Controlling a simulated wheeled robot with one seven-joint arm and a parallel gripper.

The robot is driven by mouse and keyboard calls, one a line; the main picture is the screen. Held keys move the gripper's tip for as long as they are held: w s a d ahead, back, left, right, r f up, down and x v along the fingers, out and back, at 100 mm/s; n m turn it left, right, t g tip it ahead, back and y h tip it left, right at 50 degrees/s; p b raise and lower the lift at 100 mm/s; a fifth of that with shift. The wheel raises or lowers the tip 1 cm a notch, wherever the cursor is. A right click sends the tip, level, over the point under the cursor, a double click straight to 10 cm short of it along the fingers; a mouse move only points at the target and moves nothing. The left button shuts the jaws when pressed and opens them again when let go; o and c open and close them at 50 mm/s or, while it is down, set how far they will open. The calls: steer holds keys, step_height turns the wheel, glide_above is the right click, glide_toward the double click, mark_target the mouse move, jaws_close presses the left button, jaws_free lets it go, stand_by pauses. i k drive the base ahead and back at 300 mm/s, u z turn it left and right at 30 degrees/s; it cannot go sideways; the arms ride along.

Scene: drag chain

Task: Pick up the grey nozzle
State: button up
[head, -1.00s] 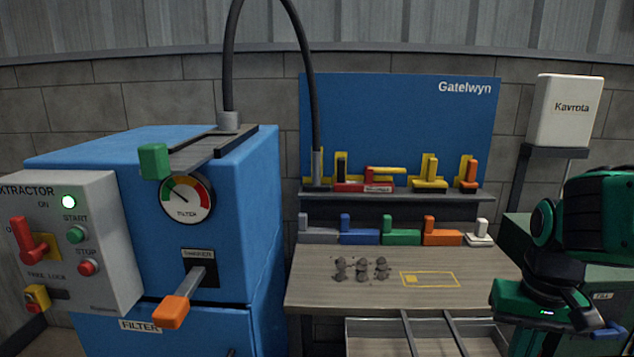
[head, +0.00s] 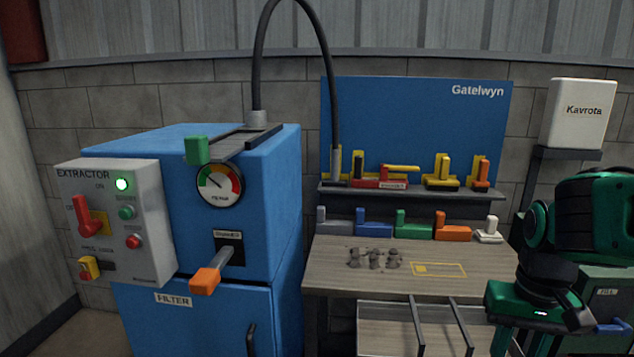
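The grey nozzle (head: 335,222) is a blue-grey L-shaped piece, leftmost in the row along the back of the wooden bench (head: 340,275). It appears to sit upright and nothing covers it. My gripper (head: 522,338) is at the lower right, in front of the bench's right end, well apart from the nozzle. Its lower end is partly cut off by the picture edge, and I cannot tell its opening.
Blue (head: 374,225), green (head: 413,225), orange (head: 453,228) and white (head: 489,231) pieces continue the row. Dark grey lumps (head: 374,258) lie near a yellow outline (head: 438,269). A shelf (head: 410,194) overhangs behind. The blue extractor cabinet (head: 265,200) stands left.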

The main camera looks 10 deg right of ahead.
mark_target(334, 181)
steer(key=u, duration=0.5)
steer(key=k, duration=1.1)
steer(key=u, duration=0.7)
steer(key=i, duration=1.9)
steer(key=z, duration=1.1)
steer(key=i, duration=0.4)
steer(key=z, duration=0.25)
